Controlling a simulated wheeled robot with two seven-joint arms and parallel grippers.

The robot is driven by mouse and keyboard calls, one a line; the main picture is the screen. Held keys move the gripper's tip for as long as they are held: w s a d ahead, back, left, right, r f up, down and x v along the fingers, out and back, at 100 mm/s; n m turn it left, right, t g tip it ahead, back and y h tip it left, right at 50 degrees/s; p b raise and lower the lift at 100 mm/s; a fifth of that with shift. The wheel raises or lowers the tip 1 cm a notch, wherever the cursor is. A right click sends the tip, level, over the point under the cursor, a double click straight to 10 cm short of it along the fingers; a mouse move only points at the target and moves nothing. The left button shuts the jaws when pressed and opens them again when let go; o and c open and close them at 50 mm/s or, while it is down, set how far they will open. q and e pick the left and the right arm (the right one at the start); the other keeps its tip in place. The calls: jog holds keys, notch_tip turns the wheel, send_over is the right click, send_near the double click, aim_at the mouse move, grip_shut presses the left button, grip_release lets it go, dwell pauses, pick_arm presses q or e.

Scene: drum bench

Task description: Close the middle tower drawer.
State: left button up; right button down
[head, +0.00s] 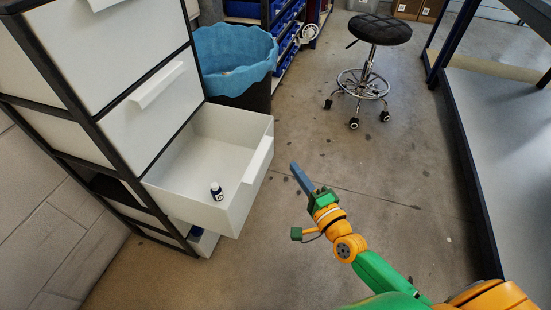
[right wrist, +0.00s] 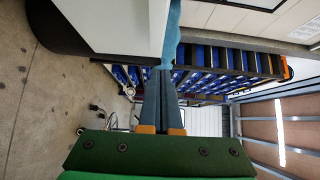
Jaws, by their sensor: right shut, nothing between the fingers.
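The drawer tower (head: 85,95) has a black frame and white drawers and stands at the left of the head view. Its middle drawer (head: 252,187) is pulled well out, with a small dark bottle with a white cap (head: 217,191) standing inside. My right gripper (head: 296,170) is shut and empty, to the right of the drawer's front and apart from it. In the right wrist view its fingers (right wrist: 160,85) are together, with a white panel (right wrist: 115,25) at upper left, probably the drawer. My left gripper is not in view.
A lower drawer (head: 204,243) is also partly out beneath the middle one. A bin with a blue liner (head: 235,60) stands behind the open drawer. A black stool (head: 380,30) and a dark-framed bench (head: 465,150) are farther right. The floor between is clear.

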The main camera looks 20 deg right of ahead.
aim_at(268, 149)
jog(key=w+a, duration=0.2)
jog(key=w, duration=0.1)
jog(key=w+a, duration=0.1)
jog(key=w, duration=0.1)
jog(key=shift+w+a, duration=0.35)
jog(key=shift+a, duration=0.2)
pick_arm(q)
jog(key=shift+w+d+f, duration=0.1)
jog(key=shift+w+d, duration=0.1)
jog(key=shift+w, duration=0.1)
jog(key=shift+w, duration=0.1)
